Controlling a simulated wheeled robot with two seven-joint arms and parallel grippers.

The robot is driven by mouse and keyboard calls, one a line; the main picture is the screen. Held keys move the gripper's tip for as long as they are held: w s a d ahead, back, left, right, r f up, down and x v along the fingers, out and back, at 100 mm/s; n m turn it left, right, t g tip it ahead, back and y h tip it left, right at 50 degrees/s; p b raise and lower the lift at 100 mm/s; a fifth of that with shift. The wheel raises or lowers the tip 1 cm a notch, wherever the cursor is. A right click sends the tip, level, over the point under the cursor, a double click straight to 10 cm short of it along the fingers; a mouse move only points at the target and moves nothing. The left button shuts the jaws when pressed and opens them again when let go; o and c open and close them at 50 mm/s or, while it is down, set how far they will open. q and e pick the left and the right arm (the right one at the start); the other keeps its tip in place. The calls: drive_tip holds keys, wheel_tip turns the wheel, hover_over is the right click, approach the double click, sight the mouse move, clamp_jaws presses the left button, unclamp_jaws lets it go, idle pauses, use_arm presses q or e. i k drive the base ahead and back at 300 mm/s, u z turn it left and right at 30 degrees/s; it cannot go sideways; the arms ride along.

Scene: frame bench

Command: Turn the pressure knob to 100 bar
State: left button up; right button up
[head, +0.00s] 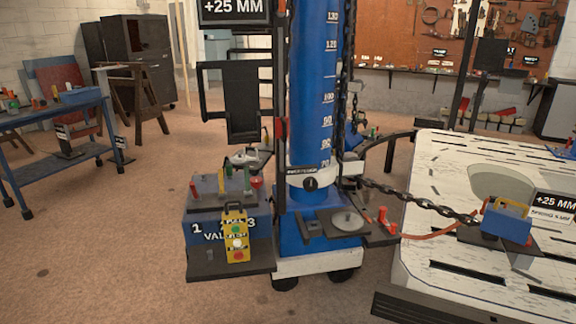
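The knob (310,183) is a small round black dial with a light pointer mark, on the white collar (296,181) low on the blue tower (313,90). A dark label sits just above it, too small to read surely. The pointer looks roughly upright, but the bar value it points at is too small to read. The tower carries a white number scale up its face. Neither of my grippers is in the head view, and nothing touches the knob.
A yellow button pendant (236,237) stands before the blue valve box (201,228) left of the tower. A chain (420,205) runs from the tower to a blue clamp (507,221) on the white bench (450,262). Open floor lies at lower left.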

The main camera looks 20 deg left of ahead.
sight(254, 170)
drive_tip(key=k, duration=0.5)
drive_tip(key=u, duration=1.85)
drive_tip(key=i, duration=6.2)
drive_tip(key=z, duration=3.2)
drive_tip(key=i, duration=0.55)
drive_tip(key=u, duration=0.05)
